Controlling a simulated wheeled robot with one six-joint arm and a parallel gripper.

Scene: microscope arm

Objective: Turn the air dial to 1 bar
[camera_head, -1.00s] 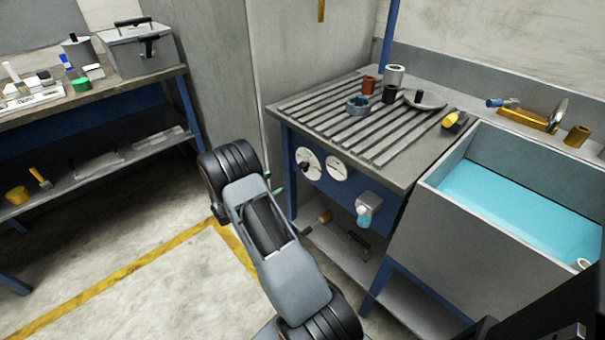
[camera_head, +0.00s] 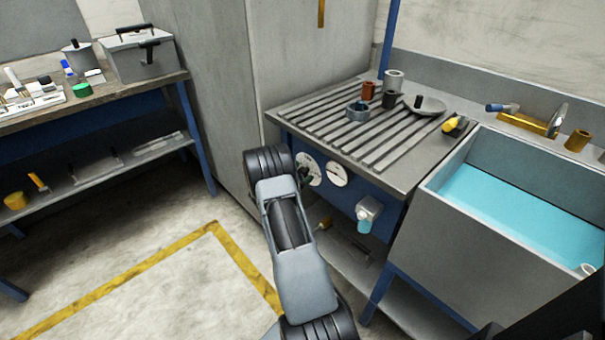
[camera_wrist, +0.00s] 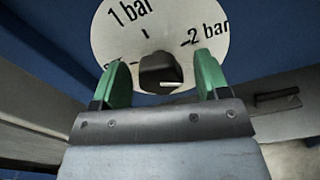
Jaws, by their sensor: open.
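The air dial (camera_wrist: 112,44) is a white round plate marked "1 bar" at upper left and "2 bar" at right in the wrist view. A further label at lower left is partly hidden by a finger. Its dark knob (camera_wrist: 158,69) is at the centre, with a short pale line on it; I cannot tell which mark it points to. My gripper (camera_wrist: 160,80) is open, its green fingers on either side of the knob, with gaps showing. In the head view, my gripper (camera_head: 304,178) is at the left white dial (camera_head: 311,163), partly covering it.
A second white gauge (camera_head: 337,174) sits just right on the blue panel. A grey fitting with a pale blue end (camera_head: 367,212) is lower right. The slatted bench top (camera_head: 340,130) overhangs the panel. A sink (camera_head: 500,200) with blue liquid stands at right.

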